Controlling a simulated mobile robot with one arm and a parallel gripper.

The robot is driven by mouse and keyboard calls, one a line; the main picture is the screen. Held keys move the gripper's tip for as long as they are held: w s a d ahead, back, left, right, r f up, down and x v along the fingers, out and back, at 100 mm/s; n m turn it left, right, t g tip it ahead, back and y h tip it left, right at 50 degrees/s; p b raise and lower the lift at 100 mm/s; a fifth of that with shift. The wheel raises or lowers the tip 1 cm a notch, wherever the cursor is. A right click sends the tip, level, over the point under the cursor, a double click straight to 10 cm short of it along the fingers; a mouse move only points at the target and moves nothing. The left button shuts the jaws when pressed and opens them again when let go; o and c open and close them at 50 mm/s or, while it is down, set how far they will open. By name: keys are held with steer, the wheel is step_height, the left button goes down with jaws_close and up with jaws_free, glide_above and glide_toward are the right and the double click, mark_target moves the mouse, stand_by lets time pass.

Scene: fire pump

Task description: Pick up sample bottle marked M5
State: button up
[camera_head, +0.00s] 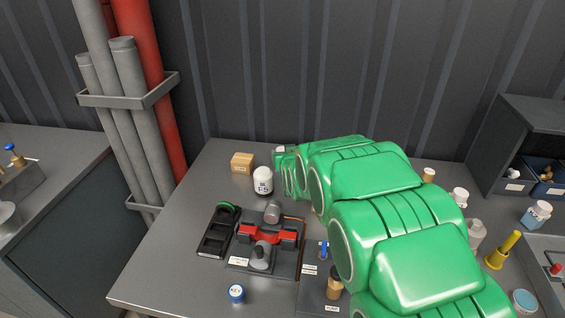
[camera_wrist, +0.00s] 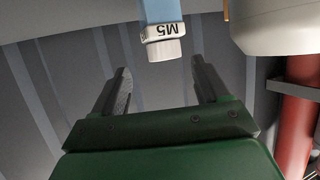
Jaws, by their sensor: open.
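The sample bottle marked M5 (camera_wrist: 160,34) shows in the wrist view with a light blue body, a white cap and a label band reading M5. It appears upside down in this picture, and its far part is cut off by the top edge. My gripper (camera_wrist: 160,72) is open and empty. The bottle's cap lies at about the gap between the fingertips, with room on both sides and no visible contact. In the head view my green arm covers the gripper. A small whitish patch beside the arm's end is too small to identify.
A white bottle (camera_head: 263,181) and a cardboard box (camera_head: 242,162) stand left of my arm's end. The corrugated wall (camera_head: 270,75) is close behind. Red pipes (camera_head: 150,70) stand left.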

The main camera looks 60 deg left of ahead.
mark_target(282, 149)
steer(key=shift+x, duration=1.3)
steer(key=shift+s+x, duration=0.15)
steer(key=shift+x, duration=0.7)
steer(key=shift+s+x, duration=0.2)
steer(key=shift+x, duration=1.7)
steer(key=c, duration=1)
steer(key=shift+o, duration=0.2)
